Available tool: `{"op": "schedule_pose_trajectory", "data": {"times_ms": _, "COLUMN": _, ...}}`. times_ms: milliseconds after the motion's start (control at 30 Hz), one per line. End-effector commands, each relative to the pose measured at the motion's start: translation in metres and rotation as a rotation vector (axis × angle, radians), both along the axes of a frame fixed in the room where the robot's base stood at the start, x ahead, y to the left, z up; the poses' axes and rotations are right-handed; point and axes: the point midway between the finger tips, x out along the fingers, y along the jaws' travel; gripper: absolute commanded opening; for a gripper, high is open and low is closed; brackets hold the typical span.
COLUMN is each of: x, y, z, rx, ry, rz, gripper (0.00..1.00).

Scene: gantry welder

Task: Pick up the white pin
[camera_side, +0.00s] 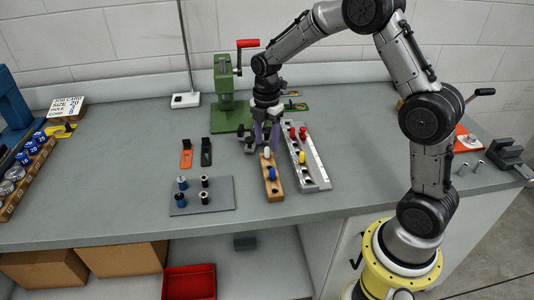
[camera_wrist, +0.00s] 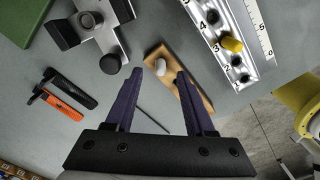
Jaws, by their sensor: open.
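The white pin (camera_side: 267,152) stands in the far end of a small wooden block (camera_side: 272,191), with a blue pin (camera_side: 271,173) nearer the front. My gripper (camera_side: 266,142) points down close above the white pin, its purple fingers apart. In the wrist view the white pin (camera_wrist: 160,66) appears between the fingertips of my open gripper (camera_wrist: 160,72). The fingers hold nothing. The right finger covers part of the wooden block (camera_wrist: 154,54) there, and I do not see the blue pin in that view.
A numbered grey rail (camera_side: 318,177) with red and yellow pins stands close on the right. A green press (camera_side: 226,90) with a red handle is behind. A grey plate (camera_side: 220,190) with several small posts lies left. Open bench lies in front of the block.

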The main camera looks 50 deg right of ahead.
Motion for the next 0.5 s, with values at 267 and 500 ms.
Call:
{"op": "schedule_pose_trajectory", "data": {"times_ms": 267, "x": -0.001, "y": -0.001, "z": -0.031, "rx": 0.0, "ry": 0.001, "rz": 0.0, "gripper": 0.54}}
{"op": "schedule_pose_trajectory", "data": {"times_ms": 500, "x": -0.001, "y": -0.001, "z": -0.032, "rx": 0.0, "ry": 0.0, "rz": 0.0, "gripper": 0.54}}
